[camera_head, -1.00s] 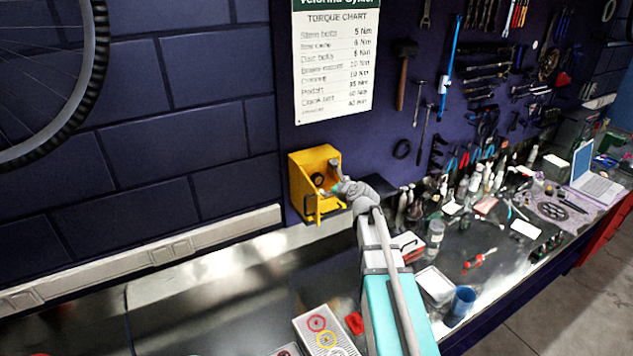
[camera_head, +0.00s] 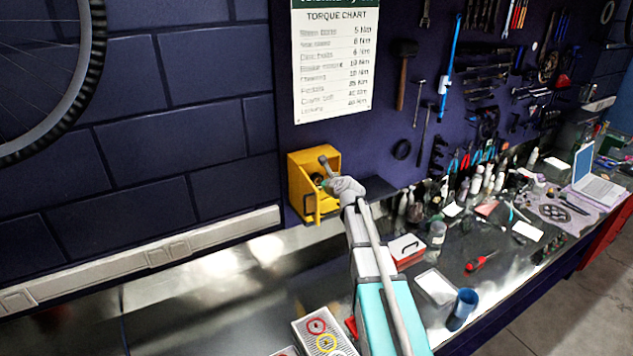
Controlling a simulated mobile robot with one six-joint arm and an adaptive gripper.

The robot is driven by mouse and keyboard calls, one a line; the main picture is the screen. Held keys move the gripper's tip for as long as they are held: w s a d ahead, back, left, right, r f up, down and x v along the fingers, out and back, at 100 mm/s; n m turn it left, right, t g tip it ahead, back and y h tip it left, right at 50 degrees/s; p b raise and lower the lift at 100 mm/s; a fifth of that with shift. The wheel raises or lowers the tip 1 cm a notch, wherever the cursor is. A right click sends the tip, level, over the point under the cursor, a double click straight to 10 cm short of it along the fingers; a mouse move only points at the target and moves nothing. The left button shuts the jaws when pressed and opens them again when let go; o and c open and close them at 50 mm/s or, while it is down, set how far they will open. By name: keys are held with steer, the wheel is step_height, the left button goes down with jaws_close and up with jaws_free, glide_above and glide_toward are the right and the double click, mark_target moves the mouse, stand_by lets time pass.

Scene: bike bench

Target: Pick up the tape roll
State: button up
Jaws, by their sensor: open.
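A yellow open-fronted box (camera_head: 301,187) is fixed to the wall at the back of the bench, left of centre. A small dark round thing (camera_head: 317,179) sits inside it, probably the tape roll; it is partly covered by my gripper and too small to tell for sure. My gripper (camera_head: 325,173) is open at the front of the box, at its right side, with its fingers reaching towards the dark round thing. I cannot tell whether they touch it.
A red-and-white box (camera_head: 407,250), a blue cup (camera_head: 462,308) and several bottles stand right of my arm. The bench's left part is clear.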

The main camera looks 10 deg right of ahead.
mark_target(316, 177)
steer(key=shift+b+x, duration=0.95)
steer(key=shift+x, duration=1.7)
steer(key=shift+s+a, duration=0.1)
steer(key=c, duration=1)
steer(key=shift+r, duration=0.1)
step_height(316, 177, up, 3)
steer(key=p, duration=0.3)
steer(key=shift+r, duration=0.1)
steer(key=s+d, duration=0.1)
steer(key=s, duration=0.7)
steer(key=s+d, duration=0.2)
steer(key=s, duration=0.7)
steer(key=shift+s+d, duration=0.25)
steer(key=shift+s, duration=0.1)
